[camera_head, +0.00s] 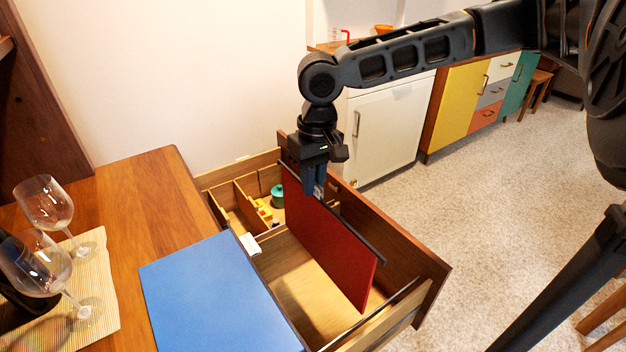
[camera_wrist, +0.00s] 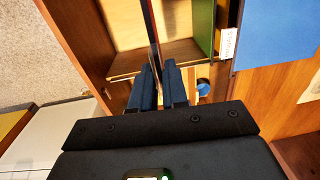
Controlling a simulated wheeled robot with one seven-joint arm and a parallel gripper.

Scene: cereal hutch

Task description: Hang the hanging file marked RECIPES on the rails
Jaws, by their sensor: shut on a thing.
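My gripper (camera_head: 316,192) is shut on the top edge of a red hanging file (camera_head: 335,250), which hangs upright over the open drawer (camera_head: 432,268). In the wrist view the red file (camera_wrist: 153,35) shows nearly edge-on between my fingers (camera_wrist: 158,85). I cannot read any RECIPES mark on it. A thin rail (camera_head: 372,316) crosses the drawer's near end; a rail (camera_wrist: 127,76) also shows in the wrist view. The far rail is mostly hidden. I cannot tell whether the file touches the rails. A green file (camera_wrist: 204,22) with a white tab (camera_wrist: 229,42) hangs at the drawer's side.
A blue folder (camera_head: 212,293) lies on the wooden top (camera_head: 165,205) left of the drawer. Wine glasses (camera_head: 45,203) and a dark bottle (camera_head: 18,290) stand further left on a mat (camera_head: 100,318). The drawer's far compartments hold a teal pot (camera_head: 278,197) and small items.

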